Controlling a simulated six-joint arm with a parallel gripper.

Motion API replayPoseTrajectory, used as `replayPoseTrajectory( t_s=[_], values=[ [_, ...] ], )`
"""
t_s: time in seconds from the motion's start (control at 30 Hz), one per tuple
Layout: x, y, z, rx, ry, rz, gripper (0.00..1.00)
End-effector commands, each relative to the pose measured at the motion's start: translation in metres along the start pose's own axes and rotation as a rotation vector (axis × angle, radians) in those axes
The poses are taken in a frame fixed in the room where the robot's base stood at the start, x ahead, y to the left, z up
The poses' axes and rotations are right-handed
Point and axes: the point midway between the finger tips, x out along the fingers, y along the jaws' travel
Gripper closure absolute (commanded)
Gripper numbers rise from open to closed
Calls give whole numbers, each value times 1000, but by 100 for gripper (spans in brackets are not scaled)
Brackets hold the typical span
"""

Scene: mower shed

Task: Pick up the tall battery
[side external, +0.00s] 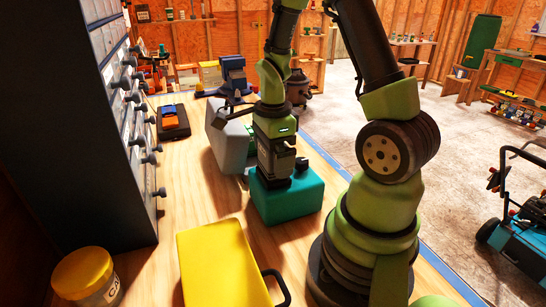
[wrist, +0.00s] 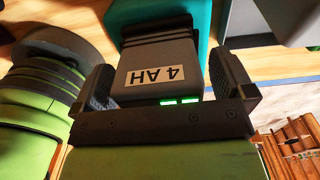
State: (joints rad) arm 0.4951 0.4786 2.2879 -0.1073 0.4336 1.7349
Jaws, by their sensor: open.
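The tall battery (wrist: 150,55) is a dark grey block with a white "4 AH" label and two lit green bars, seen in the wrist view. It also shows in the side view (side external: 275,158), upright on or in a teal box (side external: 295,200). My gripper (wrist: 164,78) is open, with one finger on each side of the battery. In the side view my gripper (side external: 276,140) points down over the battery's top. I cannot tell whether the fingers touch it. The battery's lower end is partly hidden.
A yellow box (side external: 222,265) with a dark handle and a yellow-lidded jar (side external: 86,274) stand in front. A grey case (side external: 228,132) stands behind the teal box. A drawer cabinet (side external: 105,110) rises at left.

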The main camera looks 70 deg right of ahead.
Motion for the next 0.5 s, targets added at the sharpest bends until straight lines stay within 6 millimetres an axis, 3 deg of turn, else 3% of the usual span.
replayPoseTrajectory(
  t_s=[0.03,0.3,0.5],
  values=[
    [0,0,0,0,0,0,5],
    [0,0,0,-1,0,-1,63],
    [-1,0,0,-1,0,-1,63]
  ],
)
